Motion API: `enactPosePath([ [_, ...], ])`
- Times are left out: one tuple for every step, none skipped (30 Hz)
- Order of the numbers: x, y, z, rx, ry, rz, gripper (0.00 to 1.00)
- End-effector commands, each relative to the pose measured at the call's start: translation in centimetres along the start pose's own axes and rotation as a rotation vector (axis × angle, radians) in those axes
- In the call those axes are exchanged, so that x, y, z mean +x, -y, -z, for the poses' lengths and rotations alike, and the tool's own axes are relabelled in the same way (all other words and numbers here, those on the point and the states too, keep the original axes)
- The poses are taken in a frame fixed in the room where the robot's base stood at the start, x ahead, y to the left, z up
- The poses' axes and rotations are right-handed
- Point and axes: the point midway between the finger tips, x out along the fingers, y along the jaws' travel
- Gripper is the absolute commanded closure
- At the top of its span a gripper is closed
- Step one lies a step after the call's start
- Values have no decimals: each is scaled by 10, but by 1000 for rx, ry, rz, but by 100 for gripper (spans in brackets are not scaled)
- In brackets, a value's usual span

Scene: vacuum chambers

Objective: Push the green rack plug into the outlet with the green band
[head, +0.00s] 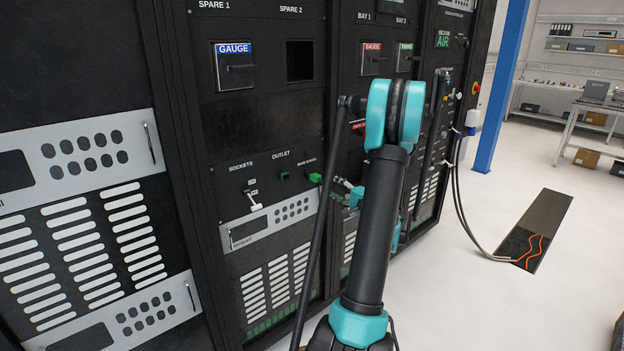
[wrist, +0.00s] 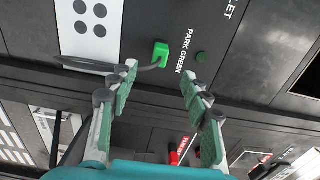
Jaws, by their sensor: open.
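The green rack plug (head: 315,178) sits on the dark rack panel below the "PARK GREEN" label. In the wrist view the green plug (wrist: 161,53) lies just beyond my fingertips, with a dark cable running left past one finger. My gripper (wrist: 160,76) is open and empty, its fingers spread toward the panel, apart from the plug. The outlet itself does not show in the wrist view.
A white plug or lever (head: 255,204) stands out below the sockets. A red part (wrist: 173,158) shows at the bottom of the wrist view.

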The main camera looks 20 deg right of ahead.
Motion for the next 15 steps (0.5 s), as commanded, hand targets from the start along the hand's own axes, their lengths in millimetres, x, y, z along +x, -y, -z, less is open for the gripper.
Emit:
enactPosePath([
  [0, 0, 0, 0, 0, 0, 52],
  [1, 0, 0, 0, 0, 0, 52],
  [1, 0, 0, 0, 1, 0, 52],
  [2, 0, 0, 0, 1, 0, 52],
  [4, 0, 0, 0, 1, 0, 52],
  [6, 0, 0, 0, 2, 0, 52],
  [9, 0, -1, 0, 2, 0, 52],
  [12, 0, -1, 0, 3, 0, 52],
  [16, 0, 0, 0, 3, 0, 52],
  [19, 0, 0, 0, 3, 0, 52],
  [23, 0, -1, 0, 3, 0, 52],
  [29, 0, -1, 0, 3, 0, 52],
  [33, 0, -1, 0, 3, 0, 52],
  [36, 0, -1, 0, 3, 0, 52],
  [42, 0, -1, 0, 3, 0, 52],
])
